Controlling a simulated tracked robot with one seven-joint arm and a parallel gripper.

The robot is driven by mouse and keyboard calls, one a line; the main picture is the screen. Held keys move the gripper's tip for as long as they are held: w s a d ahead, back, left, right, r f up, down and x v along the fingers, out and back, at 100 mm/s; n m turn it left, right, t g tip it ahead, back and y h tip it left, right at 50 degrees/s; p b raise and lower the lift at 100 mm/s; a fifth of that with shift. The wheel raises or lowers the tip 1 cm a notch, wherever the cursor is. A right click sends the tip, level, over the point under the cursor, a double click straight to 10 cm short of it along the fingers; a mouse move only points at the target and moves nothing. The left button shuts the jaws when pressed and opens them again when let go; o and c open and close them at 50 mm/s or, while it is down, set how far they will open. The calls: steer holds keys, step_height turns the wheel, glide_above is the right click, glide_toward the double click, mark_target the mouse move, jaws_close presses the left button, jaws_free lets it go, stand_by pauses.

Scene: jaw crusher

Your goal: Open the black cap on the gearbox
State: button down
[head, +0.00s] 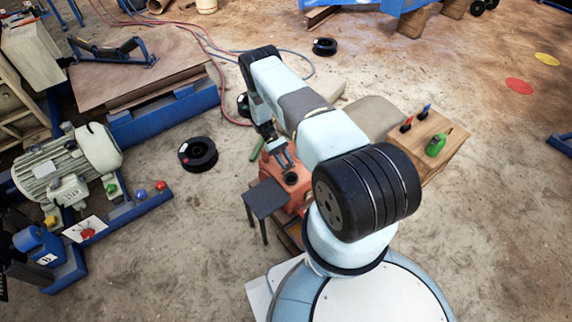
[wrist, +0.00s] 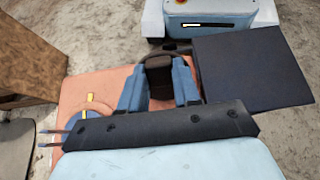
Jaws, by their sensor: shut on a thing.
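The orange gearbox (head: 299,192) stands in front of my body in the head view, partly covered by my arm. Its orange top also shows in the wrist view (wrist: 95,88). The black cap (wrist: 158,76) is a dark block between the two blue fingers of my gripper (wrist: 158,82) in the wrist view. The fingers are shut on it from both sides. In the head view my gripper (head: 284,163) points down at the top of the gearbox. I cannot tell whether the cap is still seated or raised, as its lower part is hidden.
A small dark table or plate (head: 265,198) stands close beside the gearbox, and shows at right in the wrist view (wrist: 250,68). A wooden box (head: 437,150) with a green item and small tools is to the right. A black spool (head: 198,154) lies on the open floor to the left.

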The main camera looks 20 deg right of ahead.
steer(key=shift+w+a+f+g, duration=0.15)
steer(key=shift+w+a+g, duration=0.15)
steer(key=shift+w+g, duration=0.15)
stand_by(0.3)
steer(key=c, duration=1)
jaws_free()
steer(key=shift+c, duration=0.2)
steer(key=shift+o, duration=1.2)
steer(key=shift+d, duration=0.1)
steer(key=shift+w, duration=0.1)
steer(key=v, duration=1.3)
steer(key=shift+w, duration=0.3)
